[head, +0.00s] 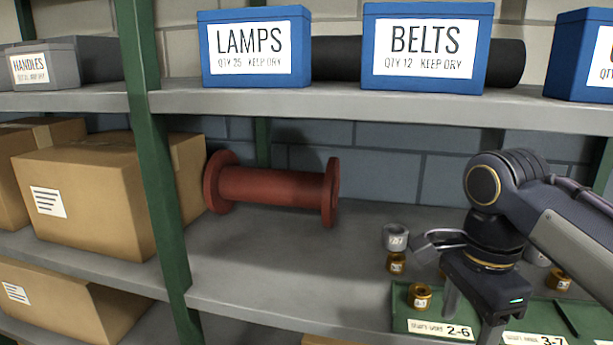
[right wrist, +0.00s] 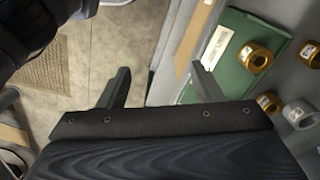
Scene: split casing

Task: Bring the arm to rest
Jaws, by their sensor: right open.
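My right arm (head: 565,225) comes in from the right, in front of the shelf. Its gripper (head: 470,315) points down by the front edge of a green tray (head: 400,312). In the right wrist view the two fingers of this gripper (right wrist: 160,84) stand wide apart with nothing between them. Floor and the shelf's front edge show beyond them. The tray also shows there (right wrist: 235,45), to the right of the fingers. My left gripper is in neither view.
A brass ring (head: 420,296) is on the tray; another brass ring (head: 396,263) and a grey ring (head: 396,237) are behind it. A red spool (head: 270,185) lies on the shelf. A green post (head: 158,150) stands left. The shelf before the spool is clear.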

